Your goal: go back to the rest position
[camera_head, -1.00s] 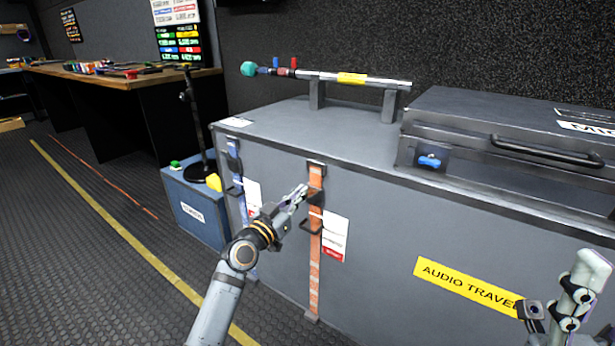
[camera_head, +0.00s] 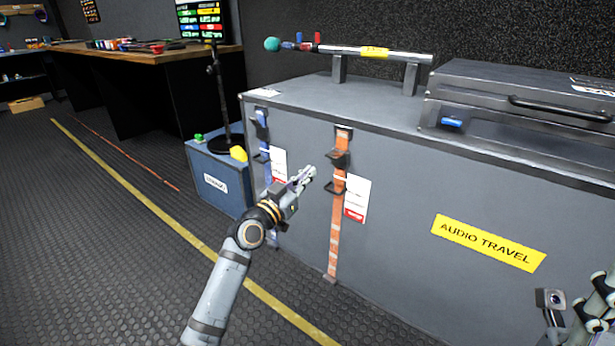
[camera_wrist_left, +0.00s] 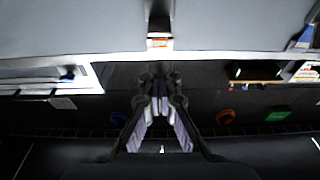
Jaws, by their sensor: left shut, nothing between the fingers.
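My left gripper (camera_head: 306,177) is shut and empty in the head view. It is in front of the grey travel case (camera_head: 400,190), just left of the orange strap (camera_head: 338,215). The left wrist view also shows the gripper's fingers (camera_wrist_left: 160,115) together, with nothing between them. At the lower right edge of the head view, part of my right arm (camera_head: 590,310) shows; whether its gripper fingers are in the picture I cannot tell.
The case carries a boom pole (camera_head: 395,55) on a stand and a dark equipment case (camera_head: 530,95). A blue box (camera_head: 220,180) stands at its left end. A wooden workbench (camera_head: 140,55) is at the back left. The floor at left is clear.

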